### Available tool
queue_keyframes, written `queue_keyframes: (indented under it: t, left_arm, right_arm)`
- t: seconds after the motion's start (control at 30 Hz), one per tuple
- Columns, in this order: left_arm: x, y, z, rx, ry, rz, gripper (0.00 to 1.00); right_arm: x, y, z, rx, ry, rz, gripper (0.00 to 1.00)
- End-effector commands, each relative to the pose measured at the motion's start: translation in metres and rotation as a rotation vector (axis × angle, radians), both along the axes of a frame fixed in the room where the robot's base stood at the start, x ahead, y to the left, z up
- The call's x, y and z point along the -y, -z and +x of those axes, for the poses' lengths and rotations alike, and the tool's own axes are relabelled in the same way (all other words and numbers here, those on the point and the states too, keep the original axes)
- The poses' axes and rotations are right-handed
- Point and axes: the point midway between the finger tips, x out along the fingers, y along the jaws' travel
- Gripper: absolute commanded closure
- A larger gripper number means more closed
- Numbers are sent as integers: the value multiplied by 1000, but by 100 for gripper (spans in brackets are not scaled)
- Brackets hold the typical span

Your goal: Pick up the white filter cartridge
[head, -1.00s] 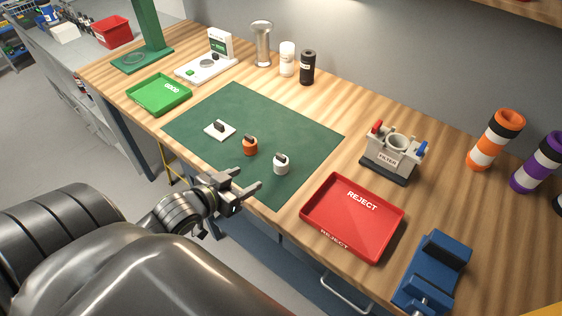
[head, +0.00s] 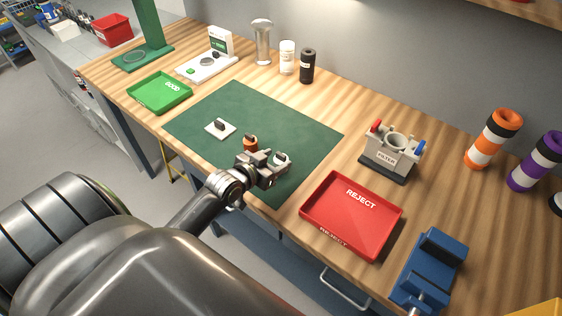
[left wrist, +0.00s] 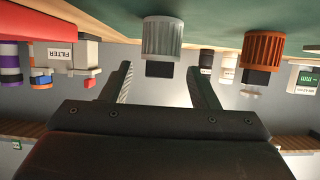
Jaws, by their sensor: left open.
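The white filter cartridge (head: 283,157), a small ribbed cylinder with a dark tab on top, stands upright on the green mat (head: 290,120). It also shows in the left wrist view (left wrist: 162,37), upside down there, ahead of and between the fingers. My left gripper (head: 277,165) is open and empty at the cartridge; its fingers partly hide it in the head view. In the left wrist view the fingertips (left wrist: 162,78) show no contact with it. An orange cartridge (head: 250,143) stands just left of it, close to the gripper. My right gripper is not in view.
A white square piece with a dark tab (head: 220,128) lies on the mat. The red REJECT tray (head: 375,238) and grey FILTER holder (head: 388,158) are to the right. The green tray (head: 140,103) is at the left. A blue vise-like block (head: 432,270) stands front right.

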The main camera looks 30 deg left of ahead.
Motion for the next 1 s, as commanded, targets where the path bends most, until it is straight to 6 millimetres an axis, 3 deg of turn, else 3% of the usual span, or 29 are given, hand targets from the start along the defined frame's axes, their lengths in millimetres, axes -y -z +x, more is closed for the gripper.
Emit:
queue_keyframes:
  t: [0.4, 0.73, 1.0]
  left_arm:
    - [4, 13, 43, 1, -1, -2, 45]
    - [4, 16, 47, 0, 0, -1, 45]
    - [4, 16, 46, -1, 0, -1, 80]
  right_arm:
    - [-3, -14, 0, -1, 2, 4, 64]
    - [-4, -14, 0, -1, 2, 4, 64]
    - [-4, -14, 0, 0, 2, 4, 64]
